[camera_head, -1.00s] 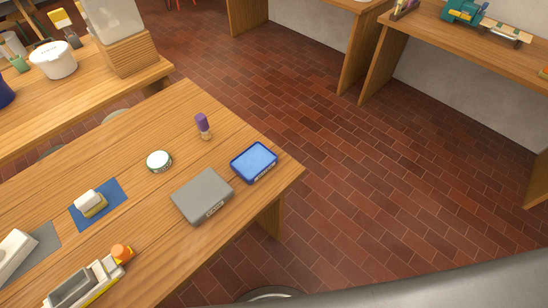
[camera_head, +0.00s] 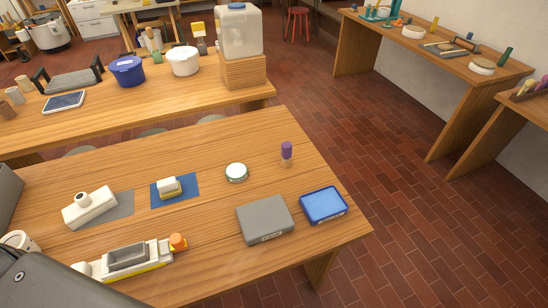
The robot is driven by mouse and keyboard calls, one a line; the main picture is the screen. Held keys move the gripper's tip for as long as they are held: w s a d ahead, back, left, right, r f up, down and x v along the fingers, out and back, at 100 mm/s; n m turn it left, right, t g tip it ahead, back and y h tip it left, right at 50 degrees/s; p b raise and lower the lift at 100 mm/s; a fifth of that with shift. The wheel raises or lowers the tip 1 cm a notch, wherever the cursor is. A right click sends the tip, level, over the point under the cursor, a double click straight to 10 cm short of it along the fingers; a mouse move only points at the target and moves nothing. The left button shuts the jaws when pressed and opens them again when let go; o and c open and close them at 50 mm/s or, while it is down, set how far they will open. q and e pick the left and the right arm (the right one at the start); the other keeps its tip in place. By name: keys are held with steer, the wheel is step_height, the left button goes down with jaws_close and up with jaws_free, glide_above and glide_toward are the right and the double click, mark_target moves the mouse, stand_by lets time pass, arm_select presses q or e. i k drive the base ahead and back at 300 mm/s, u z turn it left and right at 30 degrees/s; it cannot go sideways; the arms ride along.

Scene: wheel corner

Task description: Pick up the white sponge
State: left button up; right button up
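A small white block with a yellowish lower layer (camera_head: 169,186), which looks like the white sponge, sits on a blue mat (camera_head: 189,196). The mat lies on the near wooden table, left of the middle of the view. Neither of my grippers shows in the head view. A grey part that looks like my own arm covers the lower left corner and hides that part of the table.
A white device (camera_head: 90,207) lies left of the mat, and a grey-and-white tool with an orange knob (camera_head: 128,257) in front. To the right are a round tin (camera_head: 236,172), a purple-capped stick (camera_head: 286,154), a grey case (camera_head: 265,218) and a blue box (camera_head: 324,205).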

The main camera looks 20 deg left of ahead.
mark_target(169, 187)
steer(key=z, duration=0.65)
steer(key=k, duration=1.25)
steer(key=u, duration=2)
steer(key=i, duration=0.5)
steer(key=u, duration=0.05)
